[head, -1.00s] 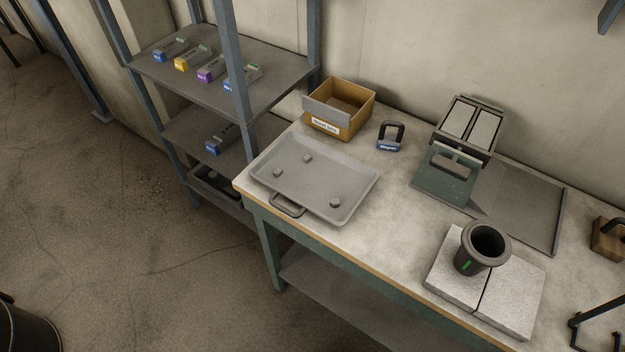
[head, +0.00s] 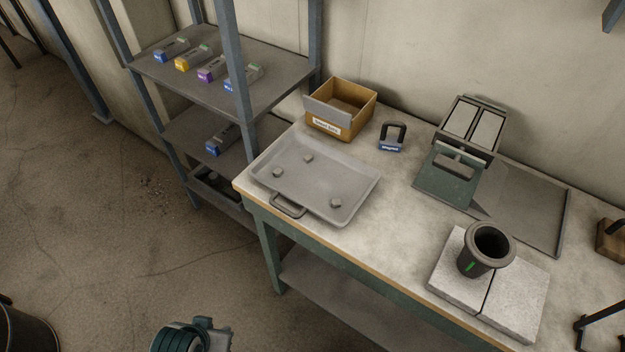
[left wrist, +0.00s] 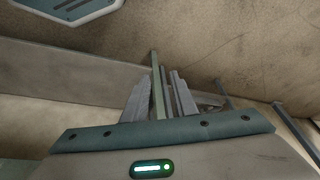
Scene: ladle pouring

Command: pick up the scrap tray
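The scrap tray (head: 345,207) is a shallow grey metal tray on the left end of the workbench. Three small grey lumps (head: 307,158) lie spread out in it. A handle (head: 288,206) shows on its front left side, close to the bench edge. My left gripper (head: 214,330) shows only partly at the bottom of the head view, over the floor, well apart from the tray. In the left wrist view its grey fingers (left wrist: 160,95) stand apart, with a greenish post visible between them and nothing held. My right gripper is out of view.
On the workbench (head: 385,235) stand an open cardboard box (head: 355,118), a blue-labelled magnet (head: 391,139), a green machine (head: 445,180) and a dark crucible (head: 490,245) on pale slabs (head: 460,283). A shelf rack (head: 285,70) stands close behind the tray's left side.

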